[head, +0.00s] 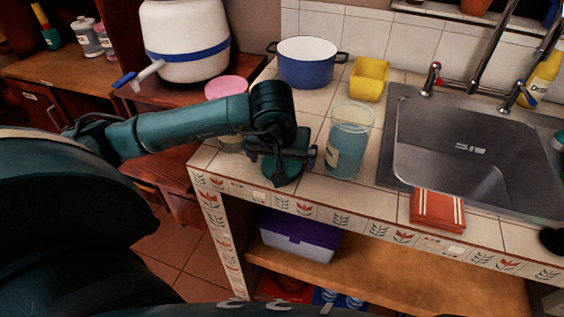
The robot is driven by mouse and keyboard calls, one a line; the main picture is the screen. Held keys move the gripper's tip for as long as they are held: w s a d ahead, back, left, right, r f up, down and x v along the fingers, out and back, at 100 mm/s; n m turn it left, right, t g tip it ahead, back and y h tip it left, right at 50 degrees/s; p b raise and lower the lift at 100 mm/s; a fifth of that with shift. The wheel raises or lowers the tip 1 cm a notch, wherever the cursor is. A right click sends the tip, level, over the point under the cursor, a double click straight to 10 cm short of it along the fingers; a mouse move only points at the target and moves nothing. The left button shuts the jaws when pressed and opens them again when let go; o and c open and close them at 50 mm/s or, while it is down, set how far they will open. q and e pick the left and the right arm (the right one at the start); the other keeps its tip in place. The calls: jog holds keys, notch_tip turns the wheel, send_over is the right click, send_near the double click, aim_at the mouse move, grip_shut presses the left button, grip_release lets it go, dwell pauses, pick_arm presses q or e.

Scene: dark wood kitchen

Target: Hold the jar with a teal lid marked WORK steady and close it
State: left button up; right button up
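A clear jar (350,143) with blue contents and a pale label on its left side stands upright on the tiled counter, left of the sink. Its top looks open. The label's writing is too small to read. My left gripper (282,165) points down just left of this jar, near the counter's front edge, apart from it. A dark teal flat shape (289,172) shows under the gripper. It may be the lid, but I cannot tell whether it is held or lying on the counter. The fingers are too dark to judge. My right gripper is not clearly seen.
A pink-lidded jar (226,87) stands behind my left arm. A blue pot (306,66) and yellow container (369,78) stand behind. The sink (470,150) lies right, with a folded red cloth (437,210) at its front. An unclear black shape (553,241) shows at the right edge.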

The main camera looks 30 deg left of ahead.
pick_arm(q)
jog(key=shift+c, duration=0.4)
jog(key=c, duration=0.9)
jog(key=shift+o, duration=0.2)
notch_tip(320, 180, up, 10)
